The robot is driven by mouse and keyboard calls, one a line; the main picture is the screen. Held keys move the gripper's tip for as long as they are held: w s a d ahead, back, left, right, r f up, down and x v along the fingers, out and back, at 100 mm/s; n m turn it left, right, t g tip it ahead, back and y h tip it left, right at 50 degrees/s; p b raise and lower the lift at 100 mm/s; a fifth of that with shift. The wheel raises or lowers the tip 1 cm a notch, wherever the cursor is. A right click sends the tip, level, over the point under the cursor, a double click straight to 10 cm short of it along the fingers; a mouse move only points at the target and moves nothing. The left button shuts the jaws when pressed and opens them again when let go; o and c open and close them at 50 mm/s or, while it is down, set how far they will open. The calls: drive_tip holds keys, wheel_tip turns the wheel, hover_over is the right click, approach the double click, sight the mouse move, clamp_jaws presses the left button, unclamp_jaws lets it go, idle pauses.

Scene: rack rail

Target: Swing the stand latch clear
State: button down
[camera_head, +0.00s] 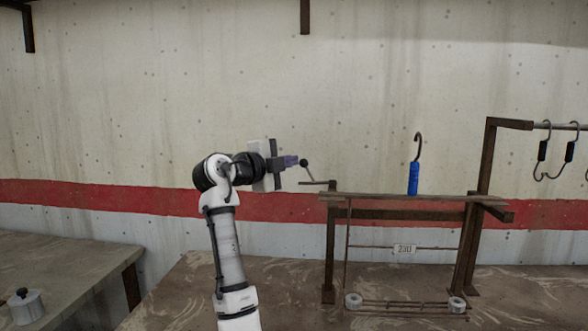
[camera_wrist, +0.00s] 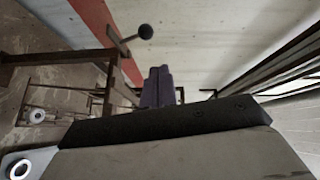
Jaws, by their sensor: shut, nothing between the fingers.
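The stand latch (camera_head: 310,172) is a thin dark lever with a black ball knob, at the upper left end of the brown metal stand (camera_head: 400,198). Its rod slants down from the knob to a short flat bar beside the stand's top. The knob also shows in the wrist view (camera_wrist: 146,31). My gripper (camera_head: 295,160) is shut and empty, its purple-grey fingers pointing right, just left of the knob in the head view. In the wrist view the fingers (camera_wrist: 157,86) lie below the knob with a gap in the picture. Whether they touch cannot be told from the head view.
A blue-handled hook (camera_head: 413,178) stands upright on the stand's top. Black-handled hooks (camera_head: 543,150) hang from a rail at right. A lidded pot (camera_head: 26,307) sits on the left table (camera_head: 75,265). The wall is behind.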

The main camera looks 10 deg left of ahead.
drive_tip(key=s+a+b, duration=0.1)
drive_tip(key=s+a, duration=0.3)
drive_tip(key=a, duration=0.1)
drive_tip(key=shift+s+a, duration=0.1)
drive_tip(key=shift+s, duration=0.1)
idle(0.4)
